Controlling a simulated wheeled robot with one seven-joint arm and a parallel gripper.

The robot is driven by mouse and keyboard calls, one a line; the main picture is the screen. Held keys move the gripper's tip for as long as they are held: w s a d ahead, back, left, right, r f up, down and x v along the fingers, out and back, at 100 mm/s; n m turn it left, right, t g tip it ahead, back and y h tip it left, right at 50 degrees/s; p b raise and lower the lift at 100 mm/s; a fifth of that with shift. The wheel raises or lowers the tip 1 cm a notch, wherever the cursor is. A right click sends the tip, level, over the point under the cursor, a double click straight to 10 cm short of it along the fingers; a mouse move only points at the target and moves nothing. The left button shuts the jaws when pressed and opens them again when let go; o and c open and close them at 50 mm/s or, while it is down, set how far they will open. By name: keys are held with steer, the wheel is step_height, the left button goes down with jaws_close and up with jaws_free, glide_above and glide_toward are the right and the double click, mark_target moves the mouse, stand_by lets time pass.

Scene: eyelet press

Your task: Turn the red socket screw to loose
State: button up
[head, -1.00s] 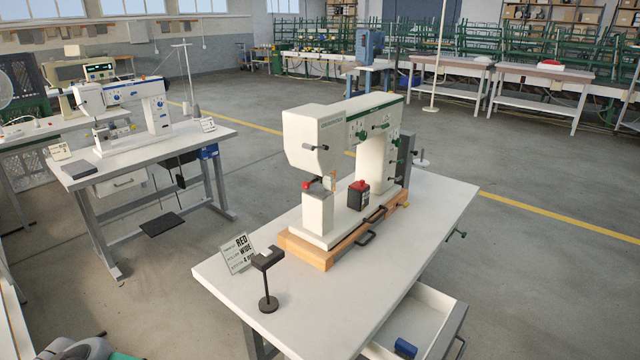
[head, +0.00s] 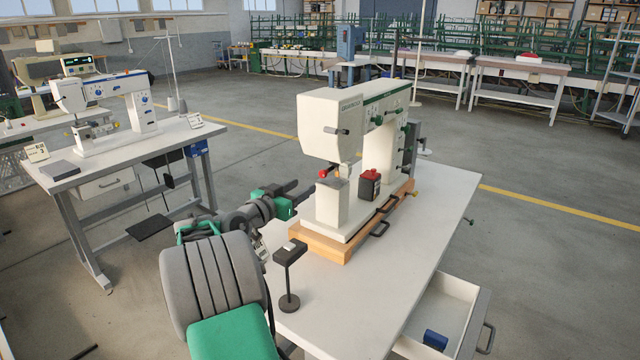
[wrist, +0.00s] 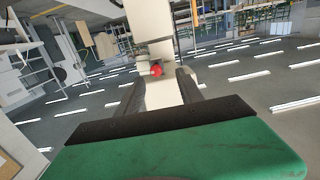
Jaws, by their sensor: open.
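The red socket screw (head: 323,173) shows as a small red round head at the front of the cream press (head: 333,120), just above its lower post (head: 330,203). In the wrist view the red head (wrist: 157,70) lies ahead, between the lines of the two dark fingers. My gripper (head: 303,189) is to the left of the post in the head view, with its fingers pointing toward it. It is open, and nothing shows between the fingers in the wrist view (wrist: 161,88). The fingers appear short of the screw; the exact distance is hard to tell.
A black box with a red top (head: 369,186) stands behind the post. The press sits on a wooden base (head: 318,246) with dark handles. A small black stand (head: 289,275) is close to my arm. An open drawer (head: 440,312) holds a blue block (head: 435,340).

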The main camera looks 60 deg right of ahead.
mark_target(322, 174)
steer(key=shift+h, duration=0.3)
steer(key=d, duration=0.2)
steer(key=s+d+p, duration=0.1)
steer(key=d, duration=0.2)
steer(key=s+d, duration=0.1)
steer(key=d, duration=0.2)
steer(key=shift+s+d+r+p, duration=0.1)
steer(key=shift+d+r+p, duration=0.1)
steer(key=shift+r+p, duration=0.15)
steer(key=shift+c, duration=0.2)
jaws_close()
